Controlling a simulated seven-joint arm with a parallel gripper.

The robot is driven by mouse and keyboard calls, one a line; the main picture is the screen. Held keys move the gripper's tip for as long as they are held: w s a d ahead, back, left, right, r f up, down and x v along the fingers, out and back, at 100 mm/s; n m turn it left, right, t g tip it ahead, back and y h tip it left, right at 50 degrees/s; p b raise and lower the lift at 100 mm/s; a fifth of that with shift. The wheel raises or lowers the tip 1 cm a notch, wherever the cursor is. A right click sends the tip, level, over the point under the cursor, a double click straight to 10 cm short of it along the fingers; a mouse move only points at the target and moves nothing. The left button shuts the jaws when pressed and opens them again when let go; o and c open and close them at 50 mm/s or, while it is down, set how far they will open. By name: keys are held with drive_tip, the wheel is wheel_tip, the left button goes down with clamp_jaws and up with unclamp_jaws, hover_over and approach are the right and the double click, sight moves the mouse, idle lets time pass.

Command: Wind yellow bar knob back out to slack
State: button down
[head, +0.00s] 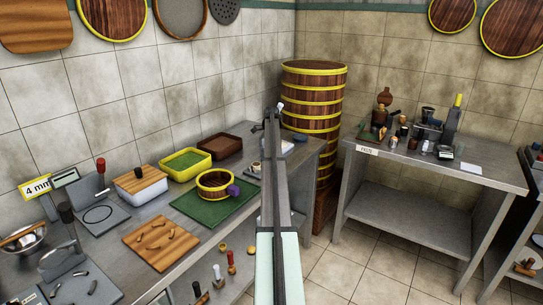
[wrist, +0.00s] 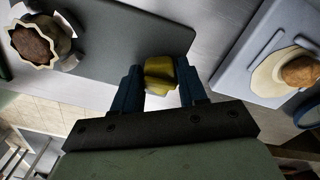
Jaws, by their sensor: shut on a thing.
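The yellow knob (wrist: 160,70) sits between the two blue fingers of my gripper (wrist: 161,84) in the wrist view. My gripper is shut on it, with a finger on each side. The knob stands at the edge of a dark grey plate (wrist: 115,40). The knob's lower part is hidden by my gripper's body, and no bar can be made out. In the head view my arm runs up the middle of the picture and the knob cannot be made out.
In the wrist view, a fluted cup with brown contents (wrist: 38,42) is at left and a blue-grey tray (wrist: 250,50) at right. In the head view, a steamer basket (head: 214,193) sits on a green mat (head: 190,204), left of my arm. A tall steamer tower (head: 325,78) stands behind.

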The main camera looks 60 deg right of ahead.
drive_tip(key=n, duration=0.4)
drive_tip(key=shift+n, duration=1.7)
drive_tip(key=n, duration=0.4)
drive_tip(key=shift+f, duration=0.1)
drive_tip(key=n, duration=0.4)
drive_tip(key=shift+a, duration=0.1)
drive_tip(key=c, duration=0.8)
unclamp_jaws()
drive_tip(key=shift+f, duration=0.1)
drive_tip(key=shift+r, duration=0.2)
